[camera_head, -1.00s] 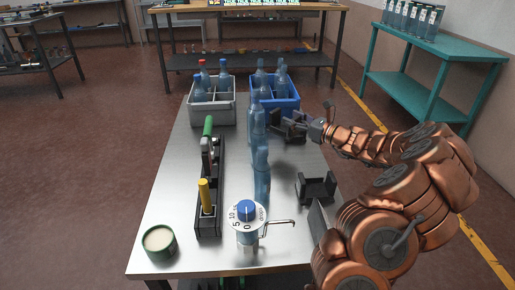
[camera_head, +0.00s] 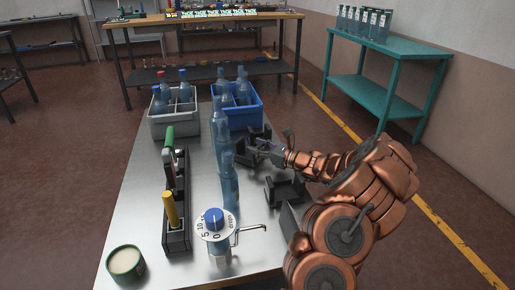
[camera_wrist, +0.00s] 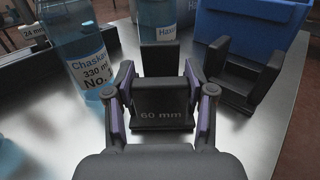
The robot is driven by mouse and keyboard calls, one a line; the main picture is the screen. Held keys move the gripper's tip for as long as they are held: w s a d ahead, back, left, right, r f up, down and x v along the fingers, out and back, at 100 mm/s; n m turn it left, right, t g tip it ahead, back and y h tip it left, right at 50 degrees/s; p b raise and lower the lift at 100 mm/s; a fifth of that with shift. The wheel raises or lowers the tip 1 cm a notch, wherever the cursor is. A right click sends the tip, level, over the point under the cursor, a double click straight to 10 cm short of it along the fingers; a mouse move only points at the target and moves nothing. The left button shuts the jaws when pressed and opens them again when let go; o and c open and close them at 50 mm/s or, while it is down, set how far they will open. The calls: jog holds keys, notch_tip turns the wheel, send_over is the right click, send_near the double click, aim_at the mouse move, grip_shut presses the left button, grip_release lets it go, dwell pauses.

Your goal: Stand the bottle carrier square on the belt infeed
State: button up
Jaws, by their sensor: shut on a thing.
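Two divided crates could be the bottle carrier: a grey crate (camera_head: 172,125) and a blue crate (camera_head: 238,117) with bottles in them, at the far end of the steel table (camera_head: 130,190). The blue crate also shows at the top right of the wrist view (camera_wrist: 250,25). I cannot make out a belt infeed. My gripper (camera_head: 258,150) is right of the standing bottles, on the near side of the blue crate. In the wrist view its jaws (camera_wrist: 163,100) are shut on a black bracket (camera_wrist: 162,114) marked "60 mm".
Another black bracket (camera_wrist: 240,75) is right of the held one; one more (camera_head: 285,191) lies nearer. A dial device (camera_head: 216,228) and green tin (camera_head: 125,262) stand in front.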

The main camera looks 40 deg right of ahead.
jog(key=shift+f, duration=0.15)
jog(key=o, duration=1.3)
jog(key=shift+c, duration=0.2)
